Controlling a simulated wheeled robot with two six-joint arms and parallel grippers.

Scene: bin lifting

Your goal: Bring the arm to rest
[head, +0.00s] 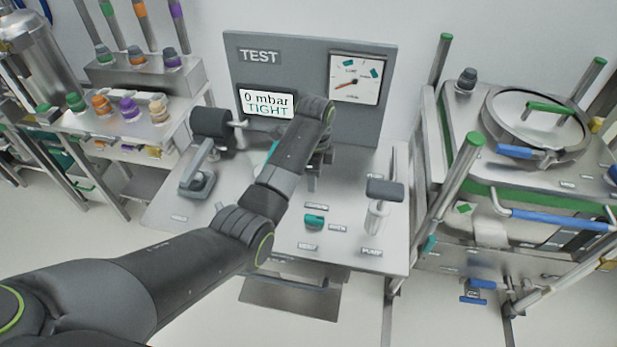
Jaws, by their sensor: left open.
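My left arm reaches in from the lower left and stretches over the test bench (355,244). My left gripper (312,184) hangs at the end of it, above the middle of the bench, pointing down. It is open and small in view, partly hidden behind my own wrist. I see nothing held in it. My right arm and gripper are not in view.
Behind the bench stands a grey TEST panel (290,62) with a display (266,103) reading "0 mbar TIGHT" and a dial (356,79). A black-topped fixture (200,180) is left, a dark-handled post (380,205) right. A vessel with a round lid (535,125) stands right, shelves left.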

